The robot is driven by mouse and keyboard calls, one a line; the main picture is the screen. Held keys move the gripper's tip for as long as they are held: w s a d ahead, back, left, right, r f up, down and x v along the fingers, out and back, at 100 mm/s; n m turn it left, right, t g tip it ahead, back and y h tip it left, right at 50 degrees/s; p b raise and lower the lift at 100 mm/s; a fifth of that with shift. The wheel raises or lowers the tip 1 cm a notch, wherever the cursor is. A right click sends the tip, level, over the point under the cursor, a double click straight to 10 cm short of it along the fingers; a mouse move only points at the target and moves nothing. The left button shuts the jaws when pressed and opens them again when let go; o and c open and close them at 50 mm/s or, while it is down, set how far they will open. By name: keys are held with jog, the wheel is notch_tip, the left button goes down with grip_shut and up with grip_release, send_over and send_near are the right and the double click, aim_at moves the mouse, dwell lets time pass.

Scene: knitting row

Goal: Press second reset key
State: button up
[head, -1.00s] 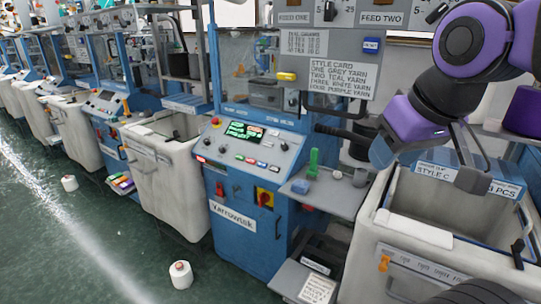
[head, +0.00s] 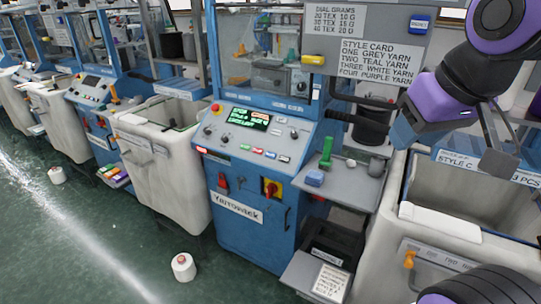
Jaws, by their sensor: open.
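The blue machine's sloped control panel (head: 235,138) is in the middle of the head view, with a lit green-text display (head: 248,118). Along its front edge are small keys, including a green key (head: 245,147), a red key (head: 258,151), a blue key (head: 271,155) and a white key (head: 284,159). Their labels are too small to read. A larger blue key (head: 420,23) with white lettering sits on the upper board. My gripper (head: 498,158) is open at the right, in front of the right-hand bin in the picture, apart from the panel and keys. Its fingers are only partly clear.
Pale bins stand left (head: 160,165) and right (head: 440,228) of the machine. A yarn cone (head: 183,267) stands on the open green floor at left.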

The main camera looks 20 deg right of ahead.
grip_shut()
dwell(1.5)
